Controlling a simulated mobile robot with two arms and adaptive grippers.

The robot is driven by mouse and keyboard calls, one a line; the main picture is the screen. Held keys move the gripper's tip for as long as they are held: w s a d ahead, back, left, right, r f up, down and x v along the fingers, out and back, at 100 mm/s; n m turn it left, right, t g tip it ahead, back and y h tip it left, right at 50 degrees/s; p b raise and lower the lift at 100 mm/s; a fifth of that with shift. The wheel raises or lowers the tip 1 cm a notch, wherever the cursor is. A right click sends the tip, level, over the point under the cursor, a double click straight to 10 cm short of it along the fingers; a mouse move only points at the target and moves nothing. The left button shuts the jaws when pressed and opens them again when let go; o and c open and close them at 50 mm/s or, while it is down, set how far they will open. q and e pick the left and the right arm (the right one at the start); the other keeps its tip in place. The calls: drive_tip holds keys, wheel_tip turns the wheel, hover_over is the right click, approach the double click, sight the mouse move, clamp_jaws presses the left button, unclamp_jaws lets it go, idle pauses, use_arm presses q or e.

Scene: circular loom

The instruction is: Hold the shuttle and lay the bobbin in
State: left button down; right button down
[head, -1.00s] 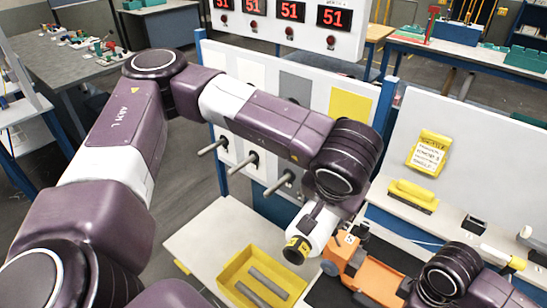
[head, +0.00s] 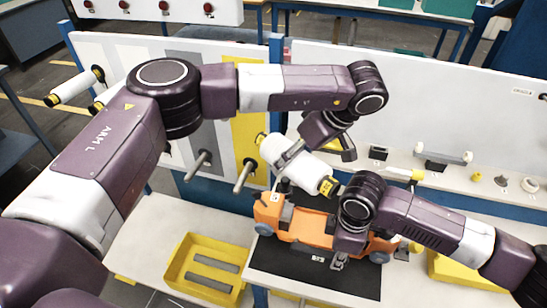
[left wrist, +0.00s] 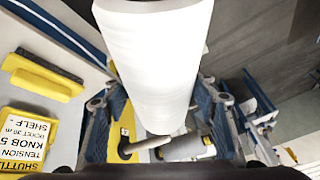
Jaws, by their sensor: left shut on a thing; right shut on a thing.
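The orange shuttle (head: 312,224) with grey-blue wheels lies on a black mat (head: 300,268) in the head view. My right gripper (head: 338,262) is at its near side, shut on it; the fingertips are partly hidden under my wrist. The white bobbin (head: 297,165) with yellow-and-black ends is held tilted above the shuttle, apart from it. My left gripper (head: 292,152) is shut around its middle, partly hidden by the bobbin and my arm. In the left wrist view the bobbin (left wrist: 155,65) fills the middle, between the dark fingers.
A yellow tray (head: 178,268) with grey rods stands left of the mat. Bare pegs (head: 243,176) stick out of the striped panel, with white bobbins (head: 75,88) at its far left. A shelf (head: 455,180) with small parts runs behind the shuttle.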

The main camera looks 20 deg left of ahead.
use_arm(q)
drive_tip(key=d+n+g, duration=0.1)
drive_tip(key=d, duration=0.2)
drive_tip(key=s+d+f+n, duration=0.1)
drive_tip(key=d+n, duration=0.1)
drive_tip(key=d, duration=0.1)
drive_tip(key=s+d+f+n+g, duration=0.1)
drive_tip(key=d+n, duration=0.1)
drive_tip(key=shift+d+g, duration=0.3)
drive_tip(key=shift+d, duration=0.1)
wheel_tip(320, 180, down, 9)
drive_tip(key=d+n, duration=0.1)
drive_tip(key=shift+s, duration=0.35)
drive_tip(key=shift+w+d+f, duration=0.1)
drive_tip(key=shift+d+f, duration=0.05)
drive_tip(key=shift+f, duration=0.95)
idle(1.4)
drive_tip(key=c, duration=0.7)
unclamp_jaws()
drive_tip(key=shift+c, duration=0.2)
drive_tip(key=shift+g, duration=0.3)
drive_tip(key=shift+d, duration=0.1)
